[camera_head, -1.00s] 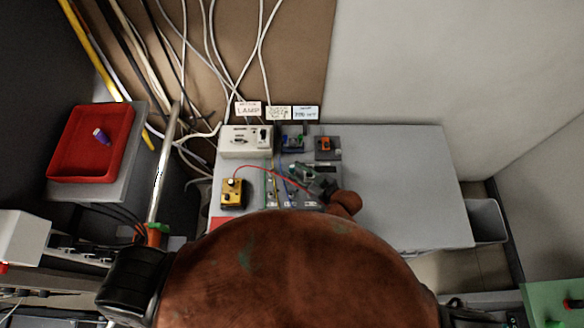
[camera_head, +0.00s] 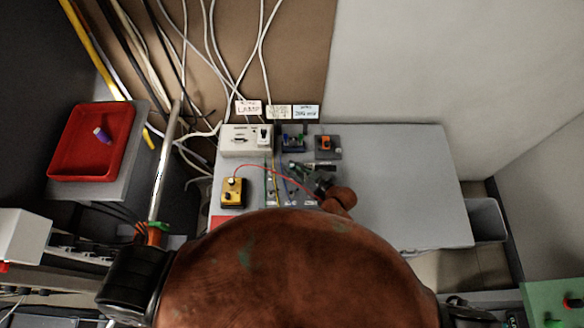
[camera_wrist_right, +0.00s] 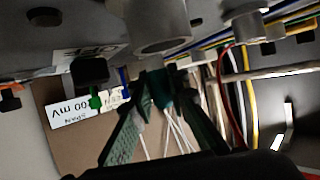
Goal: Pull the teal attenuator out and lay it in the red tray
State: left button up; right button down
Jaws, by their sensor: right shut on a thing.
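The teal attenuator (camera_wrist_right: 160,88) shows dark teal between the fingertips of my right gripper (camera_wrist_right: 161,98) in the right wrist view. The fingers are shut on it, just under a grey round fitting; I cannot tell whether it is still seated. In the head view my right gripper (camera_head: 300,170) is over the panel at the middle of the bench, and the attenuator cannot be made out there. The red tray (camera_head: 62,152) stands at the left and holds a purple piece with a pale end (camera_head: 102,135). My left gripper is not in view.
A cream box (camera_head: 233,149), a yellow device (camera_head: 233,197) with a red lead, and a grey block with an orange part (camera_head: 326,145) surround the work area. Small labels (camera_head: 278,112) stand behind. A metal pole (camera_head: 166,165) rises between tray and bench (camera_head: 410,180). The bench's right side is clear.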

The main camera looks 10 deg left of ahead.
aim_at(292, 166)
dwell(0.3)
jog(key=shift+w+r, duration=0.1)
jog(key=shift+r, duration=0.45)
notch_tip(292, 166, up, 2)
jog(key=shift+r, duration=0.15)
jog(key=s+d+r, duration=0.2)
jog(key=s+r, duration=0.7)
jog(key=s, duration=0.5)
jog(key=shift+d+r, duration=0.35)
jog(key=shift+d, duration=0.05)
